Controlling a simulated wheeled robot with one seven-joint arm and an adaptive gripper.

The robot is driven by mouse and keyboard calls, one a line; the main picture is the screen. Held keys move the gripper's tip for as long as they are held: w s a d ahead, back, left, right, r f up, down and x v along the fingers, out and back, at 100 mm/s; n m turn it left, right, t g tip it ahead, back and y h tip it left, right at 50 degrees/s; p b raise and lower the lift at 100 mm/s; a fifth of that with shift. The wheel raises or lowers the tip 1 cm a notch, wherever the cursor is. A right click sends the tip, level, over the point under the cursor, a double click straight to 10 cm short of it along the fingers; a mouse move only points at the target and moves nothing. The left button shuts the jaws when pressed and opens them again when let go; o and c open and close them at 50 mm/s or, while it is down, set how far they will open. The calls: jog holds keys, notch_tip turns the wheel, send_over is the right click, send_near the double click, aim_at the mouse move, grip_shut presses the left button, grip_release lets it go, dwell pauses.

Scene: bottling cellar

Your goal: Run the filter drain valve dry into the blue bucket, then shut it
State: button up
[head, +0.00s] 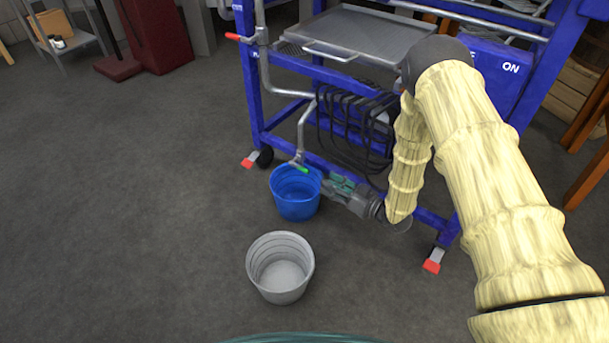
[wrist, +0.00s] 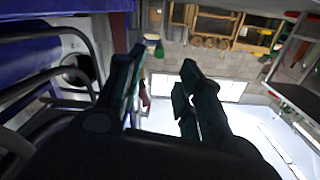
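The blue bucket (head: 296,203) stands upright on the floor by the blue filter frame. A thin metal drain pipe (head: 302,130) comes down to a valve with a green-tipped lever (head: 300,168) at the bucket's rim. I cannot tell whether liquid runs from it, and the bucket's contents are not clear. My gripper (head: 331,184) is low, just right of the bucket and valve, pointing left. In the wrist view its two dark green fingers (wrist: 162,66) are apart with nothing between them. The valve is not recognisable in the wrist view.
A grey-white bucket (head: 262,277) stands in front of the blue one. The blue frame (head: 285,73) carries a metal tray (head: 360,35), a red-tipped lever (head: 233,37) and a coiled black hose (head: 350,130). Red feet (head: 433,266) stick out low. The floor at left is clear.

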aim_at(305, 170)
jog(key=b+x, duration=0.4)
jog(key=x, duration=0.6)
jog(key=shift+d+b, duration=0.1)
jog(key=shift+b, duration=0.3)
jog(key=shift+w+a+r, duration=0.1)
jog(key=shift+w+a, duration=0.25)
jog(key=shift+a, duration=0.1)
jog(key=shift+c, duration=0.3)
grip_shut()
